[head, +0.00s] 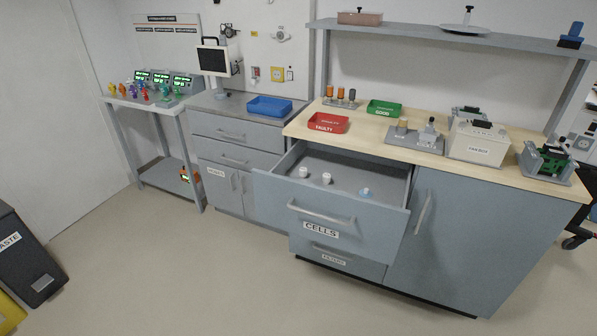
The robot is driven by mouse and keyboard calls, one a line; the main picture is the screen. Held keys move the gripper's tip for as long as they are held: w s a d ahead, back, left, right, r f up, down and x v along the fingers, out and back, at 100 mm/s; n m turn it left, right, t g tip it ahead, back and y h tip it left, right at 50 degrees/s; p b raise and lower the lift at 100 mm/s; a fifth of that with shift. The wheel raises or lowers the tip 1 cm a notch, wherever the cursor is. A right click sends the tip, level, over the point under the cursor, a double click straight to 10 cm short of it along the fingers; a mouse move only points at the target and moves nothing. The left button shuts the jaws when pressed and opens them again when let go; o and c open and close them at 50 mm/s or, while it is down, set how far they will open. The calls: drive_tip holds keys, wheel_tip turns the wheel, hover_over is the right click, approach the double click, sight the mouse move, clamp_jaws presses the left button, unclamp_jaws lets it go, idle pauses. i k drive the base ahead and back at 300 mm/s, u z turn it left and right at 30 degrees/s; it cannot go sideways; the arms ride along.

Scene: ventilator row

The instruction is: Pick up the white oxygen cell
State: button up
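The drawer labelled CELLS (320,231) is pulled open in the head view. Inside it, near the front, stand two small white cells, one at the left (303,172) and one just right of it (327,178). A third small piece, pale blue and white (366,191), sits further right in the drawer. They stand apart from each other. I cannot read any marks on them, so I cannot tell which is the oxygen cell. My gripper is not in view.
On the wooden bench above stand a red FAULTY tray (328,123), a green GOOD tray (384,108), and a FAN BOX (478,142). A blue tray (269,107) is on the grey cabinet. A waste bin (25,255) stands at left. The floor before the drawer is clear.

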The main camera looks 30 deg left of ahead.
sight(303, 170)
drive_tip(key=u, duration=1.25)
drive_tip(key=i, duration=0.95)
drive_tip(key=u, duration=0.05)
